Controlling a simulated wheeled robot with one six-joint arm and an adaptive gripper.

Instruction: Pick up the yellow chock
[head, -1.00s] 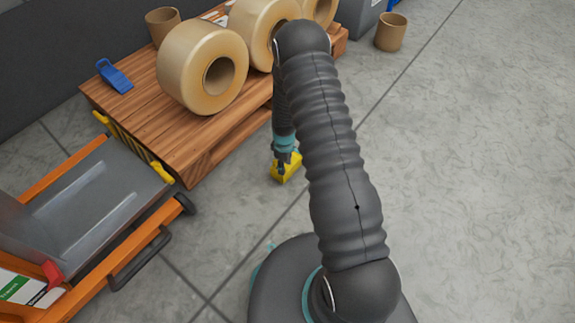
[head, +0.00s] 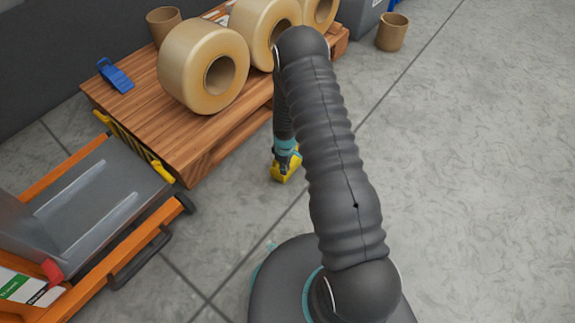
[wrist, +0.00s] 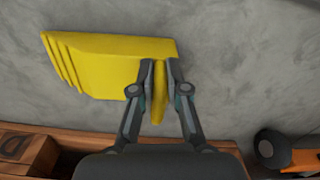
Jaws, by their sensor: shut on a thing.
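The yellow chock (head: 285,172) is at the floor beside the wooden pallet in the head view, partly hidden by my gripper (head: 287,158). In the wrist view the chock (wrist: 110,62) is a wedge with a stepped left end, and an upright yellow part of it stands between the fingers. My gripper (wrist: 160,75) is shut on that part, with one finger on each side. I cannot tell whether the chock touches the floor.
The wooden pallet (head: 130,118) holds large tape rolls (head: 203,68), a cardboard core and a blue chock (head: 115,76). An orange and grey cart (head: 95,205) stands at the left. A cardboard core (head: 391,32) stands on the floor, which is clear at the right.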

